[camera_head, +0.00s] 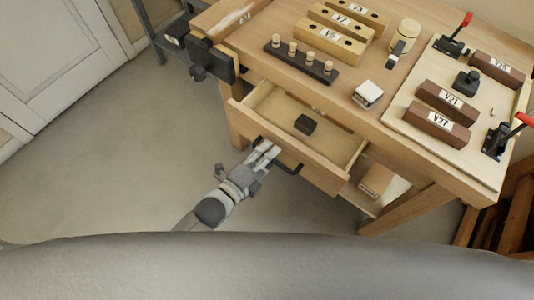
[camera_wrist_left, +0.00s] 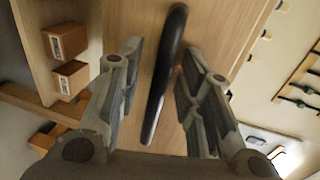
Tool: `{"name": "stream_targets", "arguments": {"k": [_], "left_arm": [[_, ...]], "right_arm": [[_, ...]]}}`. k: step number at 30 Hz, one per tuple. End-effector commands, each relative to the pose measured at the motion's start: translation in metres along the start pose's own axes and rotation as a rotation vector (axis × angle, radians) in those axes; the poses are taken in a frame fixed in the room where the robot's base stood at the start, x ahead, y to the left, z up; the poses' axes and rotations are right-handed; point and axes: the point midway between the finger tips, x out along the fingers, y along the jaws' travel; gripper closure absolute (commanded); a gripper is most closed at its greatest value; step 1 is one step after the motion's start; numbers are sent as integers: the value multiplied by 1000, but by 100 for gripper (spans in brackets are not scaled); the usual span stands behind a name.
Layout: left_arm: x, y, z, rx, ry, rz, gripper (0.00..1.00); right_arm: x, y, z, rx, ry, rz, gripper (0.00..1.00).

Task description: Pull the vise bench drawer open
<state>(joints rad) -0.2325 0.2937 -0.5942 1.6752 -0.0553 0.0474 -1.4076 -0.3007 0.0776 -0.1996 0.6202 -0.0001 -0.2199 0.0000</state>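The wooden bench drawer (camera_head: 345,145) stands pulled out from under the bench top, its inside showing. A small dark block (camera_head: 305,124) lies in it. The drawer's black bar handle (camera_head: 291,170) is on its front panel (camera_head: 318,174). My left gripper (camera_head: 267,152) is at the drawer front by the handle, covering part of it. In the left wrist view the handle (camera_wrist_left: 164,75) runs between the two spread fingers, with gaps beside it, against the wooden drawer front (camera_wrist_left: 215,30). My right gripper is not in view.
A vise (camera_head: 212,62) is on the bench's left end. The bench top (camera_head: 290,75) holds labelled blocks, a peg rack (camera_head: 300,64) and a board with red-handled clamps (camera_head: 455,48). The floor (camera_head: 120,160) at left is clear.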

Motion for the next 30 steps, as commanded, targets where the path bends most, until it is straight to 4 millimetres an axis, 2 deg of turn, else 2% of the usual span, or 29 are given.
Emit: {"name": "stream_targets", "arguments": {"k": [7,15,25,30], "left_arm": [[1,0,0,0,0,1,66],[0,0,0,0,0,1,100],[-2,1,0,0,0,2,100],[-33,6,0,-2,-1,8,100]], "right_arm": [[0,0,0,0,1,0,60],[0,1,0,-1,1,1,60],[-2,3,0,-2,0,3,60],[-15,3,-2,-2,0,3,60]]}}
